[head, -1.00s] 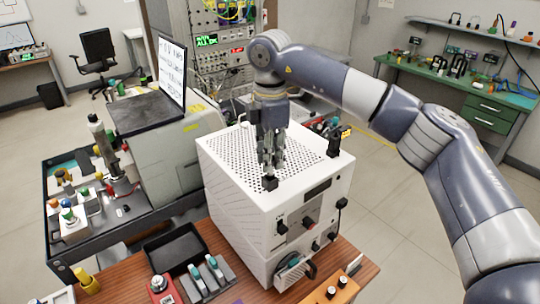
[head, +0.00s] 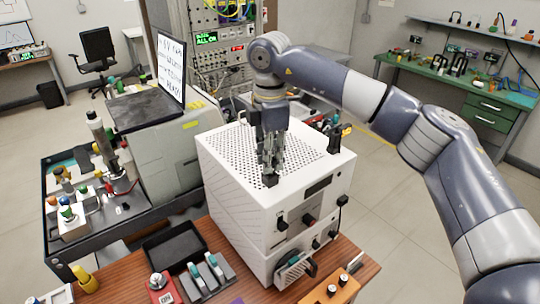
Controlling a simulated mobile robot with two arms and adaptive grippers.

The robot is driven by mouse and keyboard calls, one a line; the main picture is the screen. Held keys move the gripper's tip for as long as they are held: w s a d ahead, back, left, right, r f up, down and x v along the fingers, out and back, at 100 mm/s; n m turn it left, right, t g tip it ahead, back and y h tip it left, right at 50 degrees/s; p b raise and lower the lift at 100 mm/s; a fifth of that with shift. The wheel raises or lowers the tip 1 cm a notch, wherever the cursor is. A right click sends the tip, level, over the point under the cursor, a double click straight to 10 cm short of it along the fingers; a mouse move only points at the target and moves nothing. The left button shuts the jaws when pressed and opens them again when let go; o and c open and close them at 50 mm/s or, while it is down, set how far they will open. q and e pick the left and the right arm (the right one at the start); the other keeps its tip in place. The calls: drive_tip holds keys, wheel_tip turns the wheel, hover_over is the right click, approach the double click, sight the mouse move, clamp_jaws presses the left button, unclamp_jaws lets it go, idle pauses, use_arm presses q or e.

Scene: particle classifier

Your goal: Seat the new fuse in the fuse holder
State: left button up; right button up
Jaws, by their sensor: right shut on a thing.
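My right gripper (head: 271,172) points straight down over the front part of the perforated top of a white instrument box (head: 213,165). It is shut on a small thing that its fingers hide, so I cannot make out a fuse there. A small black block (head: 270,182) shows at the fingertips, just above or on the box top; I cannot tell if it is the fuse holder or if the gripper touches it. Another black fitting (head: 334,144) stands at the box's back right edge. My left gripper is out of view.
The box stands on a brown wooden table (head: 213,232). A black tray (head: 172,246), a grey rack with teal-topped items (head: 209,275) and a red device (head: 160,288) lie to its left. An orange block with knobs (head: 333,290) lies in front. A dark cart (head: 130,222) stands further left.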

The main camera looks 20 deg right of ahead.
drive_tip(key=shift+f+b, duration=0.85)
drive_tip(key=shift+f, duration=0.4)
drive_tip(key=o, duration=1)
drive_tip(key=shift+c, duration=0.2)
drive_tip(key=shift+r, duration=0.15)
wheel_tip(320, 180, up, 12)
drive_tip(key=shift+f, duration=0.1)
